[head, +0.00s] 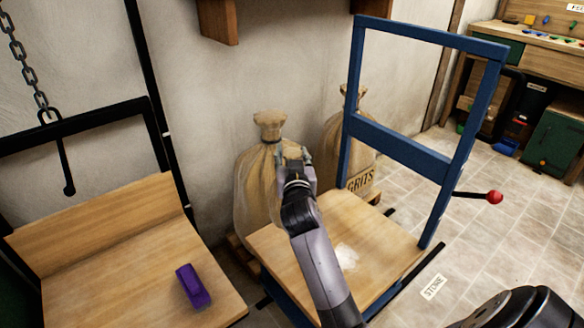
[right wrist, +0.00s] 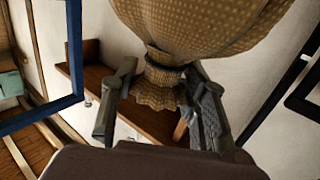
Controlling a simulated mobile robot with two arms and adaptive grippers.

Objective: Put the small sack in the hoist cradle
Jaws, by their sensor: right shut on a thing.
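In the right wrist view, the small sack (right wrist: 200,25) is coarse tan cloth with a dark-tied neck. My right gripper (right wrist: 165,95) is shut on that neck, one finger on each side. In the head view my right gripper (head: 294,158) is above the blue-framed cart, in front of a standing sack. There the small sack is hidden behind my arm or blends with the sack behind. The hoist cradle (head: 95,225), a wooden seat and back in a black frame under a chain and hook, is at the left. My left gripper is not in view.
A purple block (head: 193,286) lies on the cradle's seat. The cart (head: 384,235) has a white powder patch on its deck. A large sack (head: 252,205) and a GRITS sack (head: 360,180) stand behind it. A red-knobbed lever (head: 494,197) sticks out right.

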